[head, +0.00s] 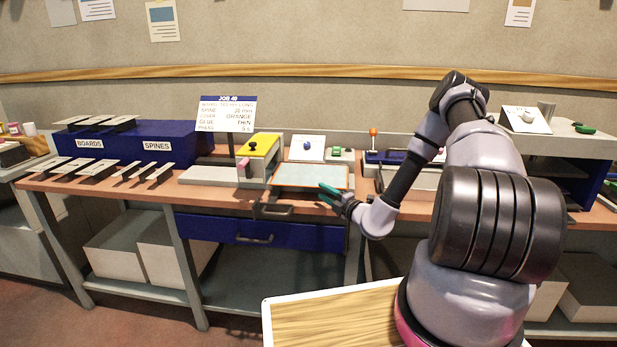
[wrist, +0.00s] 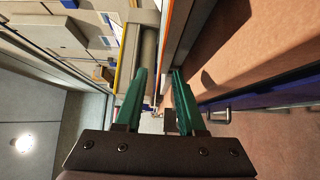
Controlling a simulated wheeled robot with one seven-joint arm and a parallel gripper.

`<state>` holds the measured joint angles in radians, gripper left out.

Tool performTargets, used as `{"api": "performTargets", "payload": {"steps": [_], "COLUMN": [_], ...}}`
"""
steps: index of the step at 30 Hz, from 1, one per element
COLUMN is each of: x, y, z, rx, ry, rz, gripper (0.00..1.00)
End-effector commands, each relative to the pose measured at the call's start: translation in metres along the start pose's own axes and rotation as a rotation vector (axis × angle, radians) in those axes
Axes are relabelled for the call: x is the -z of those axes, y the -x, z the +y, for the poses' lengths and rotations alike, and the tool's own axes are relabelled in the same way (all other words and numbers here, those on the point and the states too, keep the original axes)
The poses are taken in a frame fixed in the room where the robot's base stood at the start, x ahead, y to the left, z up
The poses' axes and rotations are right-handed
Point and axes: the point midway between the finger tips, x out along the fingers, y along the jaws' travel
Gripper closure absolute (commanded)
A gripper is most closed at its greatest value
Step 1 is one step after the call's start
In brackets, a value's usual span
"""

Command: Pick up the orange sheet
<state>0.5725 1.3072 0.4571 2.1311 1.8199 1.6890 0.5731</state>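In the head view a flat panel (head: 310,177) with a pale blue-grey top and a thin orange border lies near the front edge of the bench. The orange border is the only part there that could be the orange sheet; I cannot tell whether it is a separate sheet. My gripper (head: 328,192), with teal fingers, is at the panel's front right corner; I cannot tell if it touches. In the wrist view my gripper (wrist: 159,75) is open, with a gap between its fingers and nothing clearly held. Narrow orange edges show beyond the fingertips.
The wooden bench (head: 230,200) has a blue drawer (head: 262,234) below its front edge. A yellow-topped device (head: 260,146) stands left of the panel. A job sign (head: 227,113) stands behind. Blue racks of boards and spines (head: 145,143) are at left. A wood-topped surface (head: 330,322) is in front.

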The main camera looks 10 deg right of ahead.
Motion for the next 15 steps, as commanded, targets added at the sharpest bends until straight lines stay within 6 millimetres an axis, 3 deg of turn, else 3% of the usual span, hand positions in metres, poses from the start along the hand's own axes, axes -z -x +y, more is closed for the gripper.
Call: {"api": "performTargets", "payload": {"steps": [8,15], "x": [-0.001,-0.004], "y": [-0.025,-0.061], "z": [0.0,-0.001], "rx": [-0.001,-0.002], "ry": [0.002,0.002], "rz": [0.0,0.002], "gripper": [0.61,0.61]}}
